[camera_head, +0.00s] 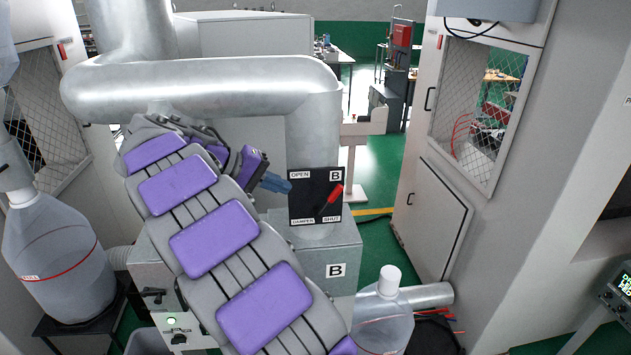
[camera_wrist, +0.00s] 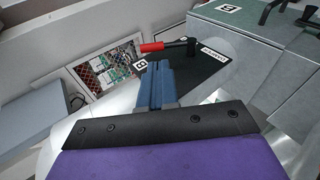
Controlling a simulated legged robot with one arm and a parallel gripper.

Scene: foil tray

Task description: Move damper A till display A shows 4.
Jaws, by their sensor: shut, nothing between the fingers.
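My gripper (camera_head: 275,183) has blue fingers, shut and empty, at the left edge of a black damper plate marked B (camera_head: 300,208). The fingers also show in the wrist view (camera_wrist: 158,84). A red-handled lever (camera_head: 335,193) on that plate tilts up to the right; OPEN is printed at top left and SHUT at bottom right. In the wrist view the red handle (camera_wrist: 152,47) lies just beyond the fingertips; I cannot tell whether they touch. I see no damper marked A and no display marked A. My arm covers part of the area left of plate B.
A grey box marked B (camera_head: 350,255) stands under the plate. A large metal duct (camera_head: 210,85) runs above. A clear bottle (camera_head: 385,320) stands low right, another (camera_head: 55,250) left. A device with a lit screen (camera_head: 625,283), unreadable, is at the right edge.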

